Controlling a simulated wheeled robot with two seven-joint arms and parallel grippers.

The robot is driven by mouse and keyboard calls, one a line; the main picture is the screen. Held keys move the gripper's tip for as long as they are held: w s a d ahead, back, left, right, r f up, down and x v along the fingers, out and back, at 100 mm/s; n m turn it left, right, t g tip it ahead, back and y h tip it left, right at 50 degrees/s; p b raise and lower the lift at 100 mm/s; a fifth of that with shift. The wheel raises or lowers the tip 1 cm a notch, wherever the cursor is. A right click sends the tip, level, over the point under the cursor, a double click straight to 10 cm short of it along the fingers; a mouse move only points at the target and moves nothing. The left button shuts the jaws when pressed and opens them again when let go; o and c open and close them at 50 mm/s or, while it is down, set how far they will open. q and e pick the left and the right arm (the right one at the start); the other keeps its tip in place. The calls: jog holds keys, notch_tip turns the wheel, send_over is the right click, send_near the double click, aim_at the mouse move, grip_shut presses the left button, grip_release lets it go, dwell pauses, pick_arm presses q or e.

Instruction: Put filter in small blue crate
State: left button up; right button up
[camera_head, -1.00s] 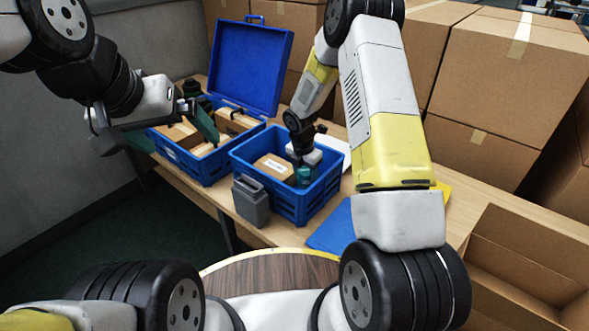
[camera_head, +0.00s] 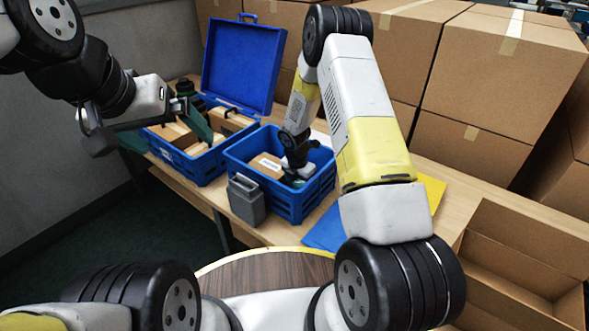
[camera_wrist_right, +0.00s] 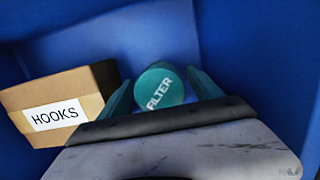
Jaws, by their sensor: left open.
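The filter (camera_wrist_right: 160,88) is a short teal cylinder with white lettering. In the right wrist view it lies between the two teal fingers of my right gripper (camera_wrist_right: 160,82), with blue walls around. I cannot tell whether the fingers press on it. In the head view my right gripper (camera_head: 299,178) is down inside the small blue crate (camera_head: 283,205), and the filter is hidden there. A cardboard box (camera_head: 266,164) labelled HOOKS (camera_wrist_right: 60,108) lies beside the filter. My left gripper (camera_head: 165,127) is open and empty, over the near side of the lidded blue case.
A grey container (camera_head: 246,198) stands against the crate's front. Blue and yellow sheets lie right. Large cartons (camera_head: 500,75) close off the back; an open carton (camera_head: 520,265) is at right.

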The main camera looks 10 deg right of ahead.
notch_tip(320, 180, up, 14)
jog(key=s, duration=0.2)
notch_tip(320, 180, up, 15)
jog(key=m+t, duration=0.2)
jog(key=m, duration=0.7)
send_over(299, 185)
jog(key=s+d, duration=0.3)
jog(key=s, duration=0.3)
jog(key=s+r+m+t+y, duration=0.1)
jog(key=s+r+m, duration=0.5)
jog(key=s+m, duration=0.2)
jog(key=s+r+m+t+y, duration=0.2)
jog(key=s+r+m, duration=0.5)
jog(key=s, duration=0.6)
jog(key=shift+s+a+r+m, duration=0.15)
jog(key=shift+a+r+m, duration=0.15)
jog(key=shift+m, duration=0.9)
